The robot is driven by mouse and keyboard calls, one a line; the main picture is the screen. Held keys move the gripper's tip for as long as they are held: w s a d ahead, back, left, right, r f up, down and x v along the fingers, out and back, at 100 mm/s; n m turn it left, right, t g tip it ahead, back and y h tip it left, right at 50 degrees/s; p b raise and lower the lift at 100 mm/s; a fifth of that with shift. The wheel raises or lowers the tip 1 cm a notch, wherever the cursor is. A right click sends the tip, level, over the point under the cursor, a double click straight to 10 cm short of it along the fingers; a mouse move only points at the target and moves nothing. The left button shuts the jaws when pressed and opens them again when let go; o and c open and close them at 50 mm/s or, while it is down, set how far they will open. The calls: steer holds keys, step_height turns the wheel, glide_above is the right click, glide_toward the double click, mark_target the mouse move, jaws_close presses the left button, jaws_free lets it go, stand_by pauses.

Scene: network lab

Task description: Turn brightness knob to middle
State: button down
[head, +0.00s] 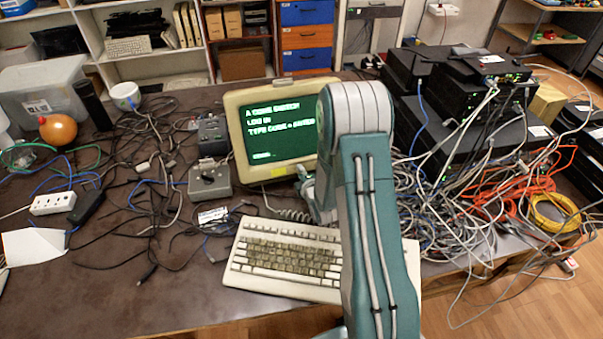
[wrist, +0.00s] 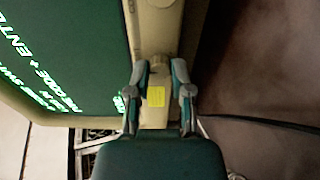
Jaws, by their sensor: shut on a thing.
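A small round cream knob (wrist: 160,61) sits on the bezel, above a yellow sticker (wrist: 156,96). My gripper (wrist: 161,68) has one fingertip on each side of the knob and is shut on it. Which way the knob points is too small to tell. In the head view my arm hides the knob, and only part of my gripper shows at the monitor's lower right.
A cream keyboard (head: 285,262) lies in front of the monitor, partly behind my arm. A grey joystick box (head: 210,182) stands to its left. Black network boxes (head: 462,110) and tangled cables crowd the right.

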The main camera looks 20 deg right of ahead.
steer(key=shift+s+a+f, duration=0.1)
steer(key=shift+f, duration=0.15)
steer(key=c, duration=0.5)
jaws_free()
steer(key=shift+r, duration=0.1)
steer(key=v, duration=1.1)
steer(key=shift+s+r, duration=0.15)
steer(key=shift+s, duration=0.2)
